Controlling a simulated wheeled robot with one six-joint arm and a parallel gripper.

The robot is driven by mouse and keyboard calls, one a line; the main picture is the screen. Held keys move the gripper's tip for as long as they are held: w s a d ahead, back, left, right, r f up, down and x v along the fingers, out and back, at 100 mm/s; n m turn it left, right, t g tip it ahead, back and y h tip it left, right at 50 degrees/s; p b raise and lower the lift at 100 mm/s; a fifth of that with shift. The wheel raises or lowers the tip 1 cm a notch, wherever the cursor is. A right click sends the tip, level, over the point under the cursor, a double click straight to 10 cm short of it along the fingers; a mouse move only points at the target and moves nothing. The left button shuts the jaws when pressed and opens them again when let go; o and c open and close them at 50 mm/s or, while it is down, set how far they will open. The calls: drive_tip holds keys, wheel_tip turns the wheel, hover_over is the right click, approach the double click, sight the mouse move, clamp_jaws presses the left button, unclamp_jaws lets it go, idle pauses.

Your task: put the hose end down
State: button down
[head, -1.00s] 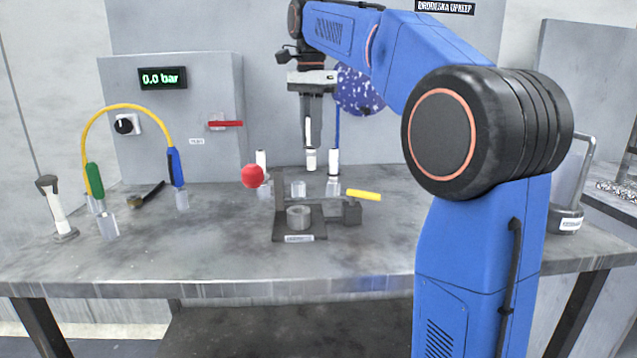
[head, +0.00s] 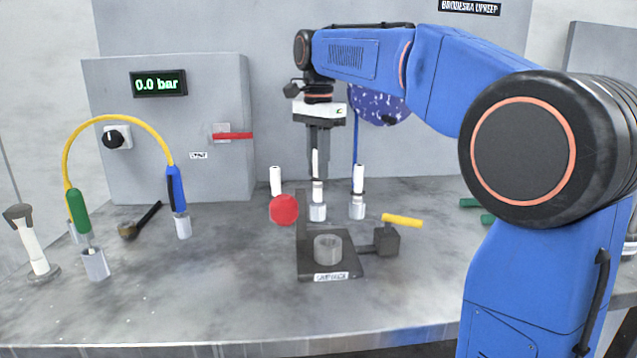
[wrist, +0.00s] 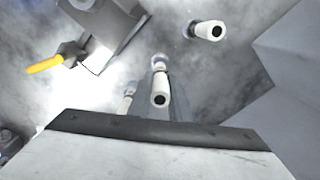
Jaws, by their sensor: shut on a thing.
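My gripper (head: 318,175) points straight down over the bench and is shut on a white hose end (head: 317,189), a slim upright tube with a dark band. Its lower end is at the mouth of the middle grey cup (head: 318,212); I cannot tell how deep it sits. In the wrist view the held white piece (wrist: 160,92) shows its dark round opening between the fingers. Similar white pieces stand upright in cups at left (head: 275,180) and right (head: 358,179).
A yellow hose (head: 120,118) arches between green and blue ends at left. The panel reads 0.0 bar. The front bench is clear.

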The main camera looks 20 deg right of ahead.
sight(318, 201)
drive_tip(key=shift+f, duration=2)
drive_tip(key=c, duration=1.6)
unclamp_jaws()
drive_tip(key=shift+f, duration=0.1)
wheel_tip(318, 201, up, 12)
drive_tip(key=shift+f, duration=0.1)
drive_tip(key=shift+r, duration=0.25)
drive_tip(key=shift+s, duration=0.15)
